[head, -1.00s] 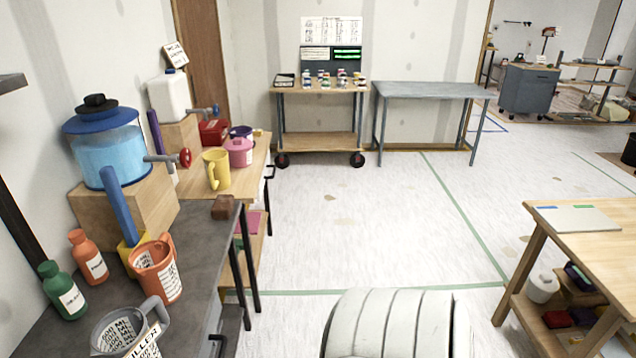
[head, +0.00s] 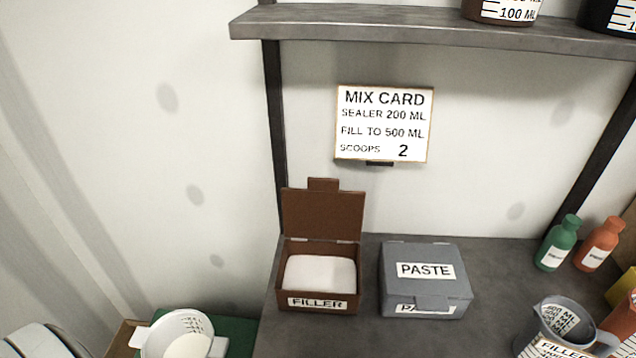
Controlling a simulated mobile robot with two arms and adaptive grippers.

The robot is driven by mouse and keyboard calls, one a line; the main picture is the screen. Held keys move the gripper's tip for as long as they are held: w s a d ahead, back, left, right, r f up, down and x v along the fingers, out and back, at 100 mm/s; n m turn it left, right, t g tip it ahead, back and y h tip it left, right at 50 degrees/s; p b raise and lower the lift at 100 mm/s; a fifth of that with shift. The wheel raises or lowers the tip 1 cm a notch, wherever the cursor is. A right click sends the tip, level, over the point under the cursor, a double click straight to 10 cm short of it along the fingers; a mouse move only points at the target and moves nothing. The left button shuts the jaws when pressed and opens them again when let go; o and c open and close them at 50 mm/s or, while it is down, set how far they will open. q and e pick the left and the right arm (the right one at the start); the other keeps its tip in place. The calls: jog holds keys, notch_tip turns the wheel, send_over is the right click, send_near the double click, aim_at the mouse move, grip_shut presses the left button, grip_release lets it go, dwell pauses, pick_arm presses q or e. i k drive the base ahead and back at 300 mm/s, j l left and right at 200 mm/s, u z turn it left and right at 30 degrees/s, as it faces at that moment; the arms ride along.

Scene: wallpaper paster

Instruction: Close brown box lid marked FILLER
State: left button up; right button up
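The brown box (head: 287,291) marked FILLER stands on the grey bench near its left end. Its brown lid (head: 322,214) is open and stands up at the back, with a tab at its top edge. White filler (head: 320,273) shows inside the box. Neither of my grippers is in the head view.
A shut grey PASTE box (head: 425,292) stands just right of the brown box. Green (head: 557,243) and orange (head: 601,244) bottles and a grey measuring jug (head: 553,328) are farther right. A shelf (head: 400,31) overhangs the bench, with a mix card (head: 383,124) below it.

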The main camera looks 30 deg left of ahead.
aim_at(322, 211)
jog(key=k+j+z, duration=0.1)
jog(key=j, duration=0.35)
jog(key=k+j+z, duration=0.1)
jog(key=k+j, duration=0.15)
jog(key=j, duration=0.2)
jog(key=k+j+z, duration=0.1)
jog(key=j, duration=0.3)
jog(key=k+j, duration=0.3)
jog(key=j+z, duration=0.05)
jog(key=j, duration=0.05)
